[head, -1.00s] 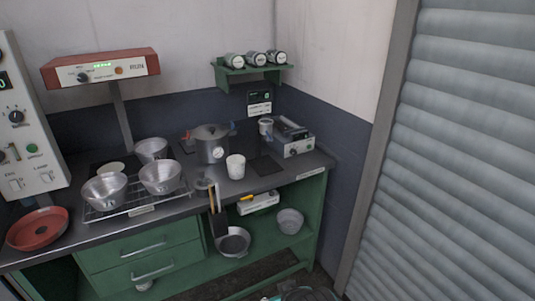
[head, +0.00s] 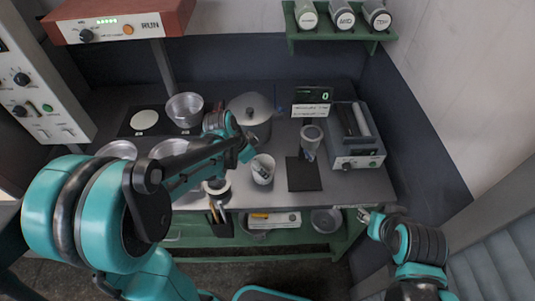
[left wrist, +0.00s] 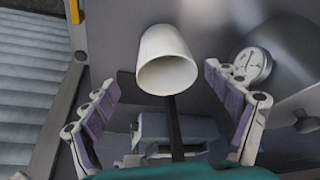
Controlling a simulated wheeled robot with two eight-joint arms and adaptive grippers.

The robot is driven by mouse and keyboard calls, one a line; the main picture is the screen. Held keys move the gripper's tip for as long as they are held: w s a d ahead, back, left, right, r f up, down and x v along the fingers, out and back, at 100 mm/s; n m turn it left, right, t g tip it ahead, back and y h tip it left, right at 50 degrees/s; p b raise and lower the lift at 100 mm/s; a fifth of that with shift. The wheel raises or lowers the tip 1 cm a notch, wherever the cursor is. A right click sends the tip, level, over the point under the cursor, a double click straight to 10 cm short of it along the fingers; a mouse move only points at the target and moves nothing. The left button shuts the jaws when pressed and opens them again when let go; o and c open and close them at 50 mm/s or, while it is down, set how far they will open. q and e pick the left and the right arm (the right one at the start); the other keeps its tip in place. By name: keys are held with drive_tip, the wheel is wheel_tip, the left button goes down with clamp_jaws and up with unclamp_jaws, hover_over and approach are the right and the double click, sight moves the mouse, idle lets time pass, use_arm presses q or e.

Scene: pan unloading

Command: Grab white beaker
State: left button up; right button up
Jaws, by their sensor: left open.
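The white beaker (head: 262,174) stands on the dark counter, in front of the metal pot with a lid. In the left wrist view the beaker (left wrist: 165,55) shows upper middle, its round opening facing the camera. My left gripper (head: 250,152) reaches over from the left, close to the beaker in the head view. In the left wrist view the left gripper (left wrist: 160,78) is open, with one finger on each side of the picture and the beaker beyond and between them, apparently untouched. My right gripper (head: 369,218) is near the counter's front right edge; its jaws are too small to read.
The lidded pot (head: 248,108) stands close behind the beaker; its gauge (left wrist: 251,64) shows in the left wrist view. A dark square plate (head: 304,174), a metallic cup (head: 311,136) and a boxy device (head: 357,149) are to the right. Metal bowls (head: 185,109) stand left.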

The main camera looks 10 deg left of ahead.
sight(267, 170)
use_arm(q)
drive_tip(key=b+x, duration=0.1)
drive_tip(key=x, duration=0.3)
drive_tip(key=w+b+x, duration=0.1)
drive_tip(key=x, duration=0.3)
drive_tip(key=shift+w+d+f+b, duration=0.1)
drive_tip(key=shift+w+d+b, duration=0.05)
drive_tip(key=shift+d+b, duration=0.15)
drive_tip(key=c, duration=1.3)
